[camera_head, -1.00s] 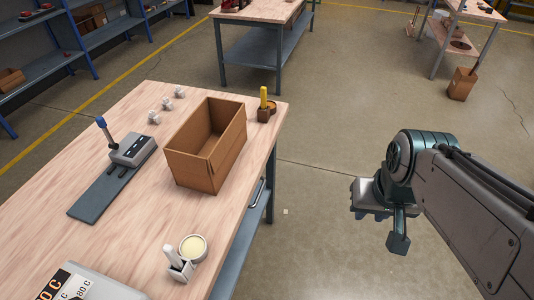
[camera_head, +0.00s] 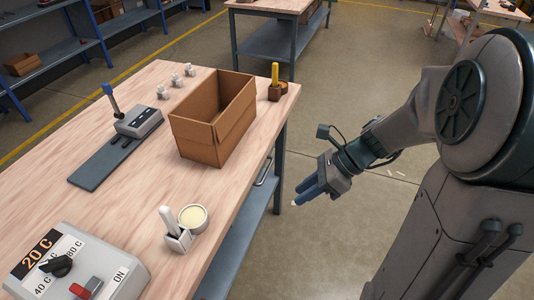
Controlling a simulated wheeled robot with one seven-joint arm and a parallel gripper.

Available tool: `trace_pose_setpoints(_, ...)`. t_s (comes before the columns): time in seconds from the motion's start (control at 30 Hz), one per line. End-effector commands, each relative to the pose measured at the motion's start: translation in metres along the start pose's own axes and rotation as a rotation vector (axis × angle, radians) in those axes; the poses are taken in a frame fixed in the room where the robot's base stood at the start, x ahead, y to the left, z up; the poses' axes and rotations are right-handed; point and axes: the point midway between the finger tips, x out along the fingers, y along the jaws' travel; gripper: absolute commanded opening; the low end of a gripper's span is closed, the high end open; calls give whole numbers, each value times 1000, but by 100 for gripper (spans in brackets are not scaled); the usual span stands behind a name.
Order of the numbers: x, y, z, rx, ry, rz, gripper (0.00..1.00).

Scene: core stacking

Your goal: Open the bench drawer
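The workbench (camera_head: 110,205) has a pale wooden top and fills the left half of the head view. A thin dark metal handle (camera_head: 264,168) shows on its right side, just below the top. The drawer front behind that handle is seen at a steep angle, and I cannot tell how far in or out it sits. My gripper (camera_head: 297,201) is to the right of the bench side, near the handle and apart from it. Its bluish fingers point to the lower left, with nothing visible held. The gap between the fingertips is too small to judge.
On the bench stand an open cardboard box (camera_head: 222,140), a lever device (camera_head: 138,120), a dial box (camera_head: 75,270), a round cream dish (camera_head: 193,217) and a white holder (camera_head: 175,235). A lower shelf (camera_head: 245,235) runs under the top. Floor right of the bench is clear.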

Motion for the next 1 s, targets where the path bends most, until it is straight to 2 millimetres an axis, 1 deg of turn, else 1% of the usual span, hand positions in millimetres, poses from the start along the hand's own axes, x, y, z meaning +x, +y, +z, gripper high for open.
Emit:
trace_pose_setpoints(0.03, 16, -17, -11, 169, -81, 14, 25)
trace_pose_setpoints(0.1, 27, -39, -16, 406, -197, 34, 25)
trace_pose_setpoints(0.17, 34, -58, -23, 602, -294, 60, 25)
trace_pose_setpoints(0.2, 38, -72, -27, 725, -358, 79, 25)
trace_pose_setpoints(0.3, 45, -102, -40, 996, -504, 138, 25)
trace_pose_setpoints(0.4, 48, -126, -53, 1204, -621, 198, 25)
trace_pose_setpoints(0.5, 49, -142, -62, 1338, -702, 244, 25)
trace_pose_setpoints(0.6, 49, -150, -66, 1408, -745, 272, 25)
trace_pose_setpoints(0.67, 51, -153, -66, 1426, -755, 280, 25)
trace_pose_setpoints(0.77, 58, -156, -60, 1430, -758, 284, 25)
trace_pose_setpoints(0.83, 67, -159, -52, 1429, -757, 284, 25)
trace_pose_setpoints(1.0, 94, -167, -31, 1429, -754, 284, 25)
